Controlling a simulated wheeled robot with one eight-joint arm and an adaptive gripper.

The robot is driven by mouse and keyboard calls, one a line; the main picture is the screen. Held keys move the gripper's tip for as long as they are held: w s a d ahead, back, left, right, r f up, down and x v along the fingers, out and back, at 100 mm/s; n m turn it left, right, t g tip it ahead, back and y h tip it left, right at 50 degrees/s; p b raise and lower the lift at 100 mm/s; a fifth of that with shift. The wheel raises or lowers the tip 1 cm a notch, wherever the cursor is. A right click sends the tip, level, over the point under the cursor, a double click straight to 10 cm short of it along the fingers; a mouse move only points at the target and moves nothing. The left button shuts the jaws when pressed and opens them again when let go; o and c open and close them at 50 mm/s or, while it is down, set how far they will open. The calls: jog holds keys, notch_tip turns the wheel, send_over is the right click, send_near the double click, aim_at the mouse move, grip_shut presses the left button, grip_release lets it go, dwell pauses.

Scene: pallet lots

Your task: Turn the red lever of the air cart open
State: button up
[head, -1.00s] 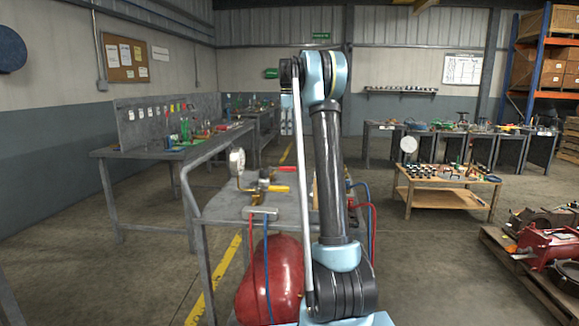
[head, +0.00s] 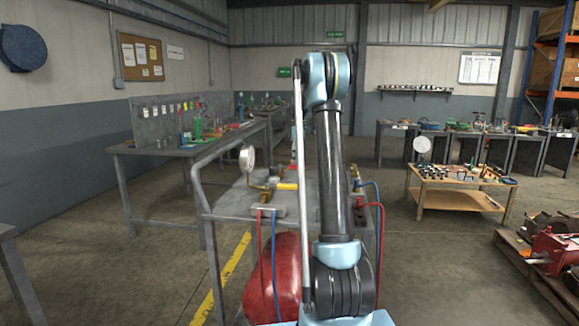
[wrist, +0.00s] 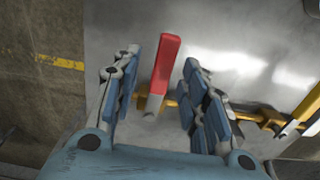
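The red lever (wrist: 162,66) stands between the two fingers of my gripper (wrist: 152,88) in the wrist view. The fingers are open, with gaps on both sides of the lever. Its foot sits by a brass pipe (wrist: 188,104) over the cart's grey top. The air cart (head: 228,203) stands in front of me in the head view, with a red tank (head: 283,285) underneath. My arm hides part of the cart top and my gripper there.
A yellow lever (wrist: 310,103) is at the right of the wrist view. A round gauge (head: 248,158) rises from the cart. Red and blue hoses hang at its front and right. A workbench (head: 170,150) stands left; a low wooden table (head: 455,197) stands right.

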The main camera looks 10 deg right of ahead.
aim_at(291, 168)
jog(key=shift+a+f, duration=0.1)
jog(key=shift+f, duration=1.3)
